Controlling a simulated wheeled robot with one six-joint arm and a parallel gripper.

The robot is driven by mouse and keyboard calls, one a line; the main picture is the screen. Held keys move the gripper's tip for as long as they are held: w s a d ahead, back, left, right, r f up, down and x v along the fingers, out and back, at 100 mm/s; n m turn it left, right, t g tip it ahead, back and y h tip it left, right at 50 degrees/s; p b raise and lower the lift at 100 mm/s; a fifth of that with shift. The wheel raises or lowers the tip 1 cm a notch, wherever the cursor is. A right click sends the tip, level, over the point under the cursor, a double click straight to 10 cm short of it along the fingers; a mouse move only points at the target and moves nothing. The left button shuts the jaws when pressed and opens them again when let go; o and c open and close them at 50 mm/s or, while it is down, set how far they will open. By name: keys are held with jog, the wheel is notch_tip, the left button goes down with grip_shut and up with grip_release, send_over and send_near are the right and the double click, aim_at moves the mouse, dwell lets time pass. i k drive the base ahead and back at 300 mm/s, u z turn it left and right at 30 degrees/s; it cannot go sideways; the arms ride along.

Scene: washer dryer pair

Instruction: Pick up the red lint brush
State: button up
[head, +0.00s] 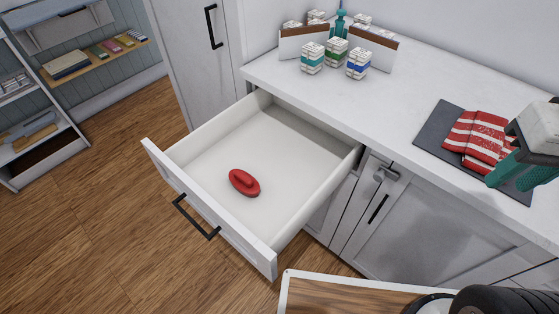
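The red lint brush (244,182) is a small rounded oval with a raised upper part. It lies on the bottom of the open white drawer (218,135), left of the middle and towards the drawer's front. Nothing covers it, and bare drawer floor surrounds it. My gripper does not show in the head view. Only dark rounded parts of my own body show at the bottom right, well apart from the brush.
The drawer's front has a black handle (197,217). The white counter (402,108) holds small boxes (336,53), a teal bottle (341,17), red striped cloth (478,139) on a dark mat (436,129), and a white-and-teal object (538,130). Wooden floor (100,220) lies clear at left.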

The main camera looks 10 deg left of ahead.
aim_at(245, 183)
jog(key=u, duration=0.5)
jog(key=k, duration=1.15)
jog(key=u, duration=0.7)
jog(key=i, duration=1.3)
jog(key=z, duration=0.4)
